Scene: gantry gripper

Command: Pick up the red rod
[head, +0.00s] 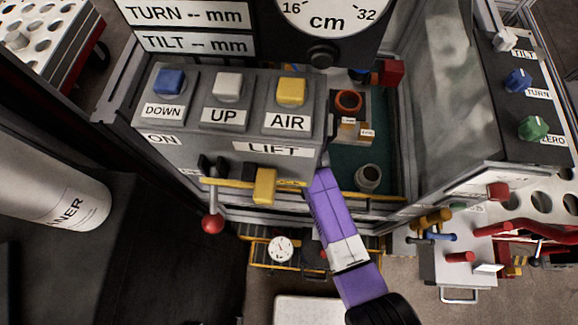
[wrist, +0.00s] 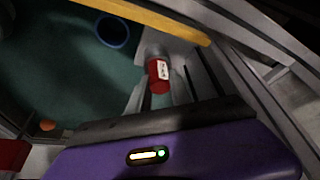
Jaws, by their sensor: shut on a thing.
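The red rod (wrist: 158,76) is a short red cylinder with a white label, seen in the wrist view above the green floor. My gripper (wrist: 162,58) is shut on it, with grey finger parts close on both sides. The exact contact is dark and partly hidden. In the head view my purple arm reaches up to the front edge of the cabinet, beside the lift panel. My fingertips and the rod are hidden there behind the panel.
A yellow bar (head: 375,196) crosses the cabinet front. An orange ring (head: 348,102) and a grey cup (head: 368,179) stand inside on the green floor (head: 384,145). The lift panel (head: 235,145) with a red-knobbed lever (head: 212,224) is on the left; a glass wall (head: 440,120) is on the right.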

